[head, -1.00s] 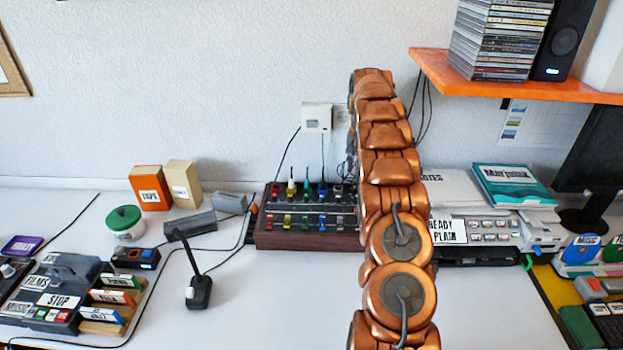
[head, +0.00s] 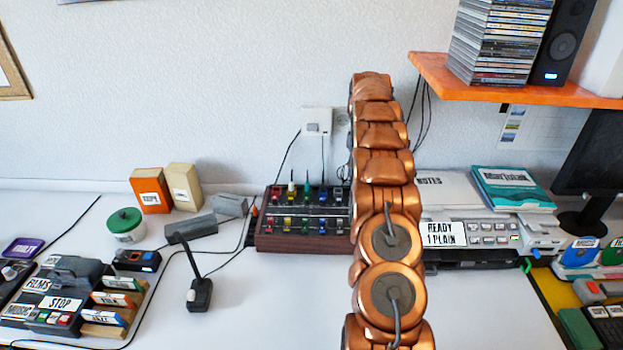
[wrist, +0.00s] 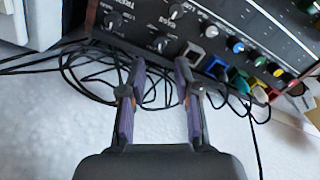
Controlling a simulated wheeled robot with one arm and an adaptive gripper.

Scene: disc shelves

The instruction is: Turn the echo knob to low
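The mixer, a dark box with a wood-coloured side, stands against the wall in the head view (head: 302,242). Its right end is hidden behind my arm there. In the wrist view its panel (wrist: 215,18) shows small dark knobs with white marks and a row of coloured knobs. One dark knob (wrist: 163,44) lies just beyond my fingertips, between their lines. The labels are upside down and blurred, so I cannot tell surely which knob is echo or its setting. My gripper (wrist: 160,70) is open and empty, its purple-padded fingers apart at the mixer's edge.
Loose black cables (wrist: 75,65) run along the mixer's edge, behind and beside my fingers. A grey-white device labelled READY (head: 480,232) stands right of my arm. A small black microphone-like stand (head: 199,292) is left on the white table. The table's front middle is clear.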

